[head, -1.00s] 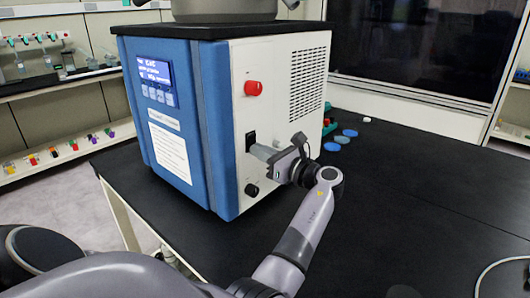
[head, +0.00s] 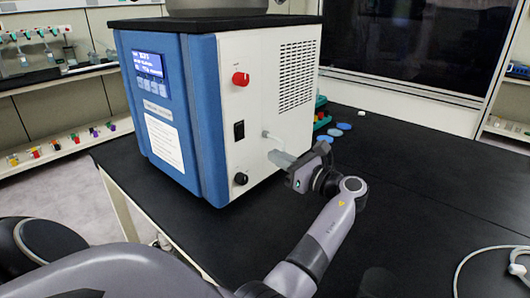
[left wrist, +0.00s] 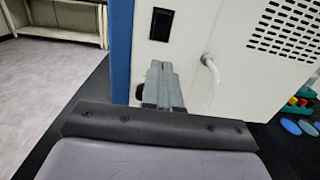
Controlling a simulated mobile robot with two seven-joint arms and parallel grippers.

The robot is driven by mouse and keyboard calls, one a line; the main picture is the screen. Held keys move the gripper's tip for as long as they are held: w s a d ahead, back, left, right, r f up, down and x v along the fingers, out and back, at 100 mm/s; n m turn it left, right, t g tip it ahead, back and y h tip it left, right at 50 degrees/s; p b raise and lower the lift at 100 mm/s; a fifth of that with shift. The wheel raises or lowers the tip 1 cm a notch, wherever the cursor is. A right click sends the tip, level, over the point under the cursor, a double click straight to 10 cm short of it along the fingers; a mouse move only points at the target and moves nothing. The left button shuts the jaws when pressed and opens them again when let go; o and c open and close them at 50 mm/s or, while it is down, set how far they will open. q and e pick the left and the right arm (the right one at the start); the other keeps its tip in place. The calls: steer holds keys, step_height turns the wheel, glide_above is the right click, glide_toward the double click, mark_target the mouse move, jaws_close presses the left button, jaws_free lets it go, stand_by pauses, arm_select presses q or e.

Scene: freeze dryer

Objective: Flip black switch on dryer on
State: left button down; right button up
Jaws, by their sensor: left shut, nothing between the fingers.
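The freeze dryer (head: 215,100) is a blue and white box on the black table. Its black rocker switch (head: 239,130) is on the white side panel, below a red knob (head: 240,79) and above a black round knob (head: 241,178). The switch also shows in the left wrist view (left wrist: 161,24). My left gripper (head: 276,157) is shut and empty, to the right of the switch and a little lower in the head view. In the left wrist view its fingers (left wrist: 157,68) point toward the panel just below the switch. Whether they touch the panel is unclear. My right gripper is not in view.
A pale hose (left wrist: 211,75) comes out of the panel right of the fingers. Blue discs (head: 334,132) and a green and red item lie behind the dryer. A white cable (head: 490,252) lies at the right. The table's right part (head: 425,170) is mostly clear.

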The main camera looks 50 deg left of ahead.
arm_select(q)
steer(key=shift+w+d+f, duration=0.1)
steer(key=shift+d, duration=0.9)
steer(key=shift+w+d+f, duration=0.1)
steer(key=shift+d, duration=0.85)
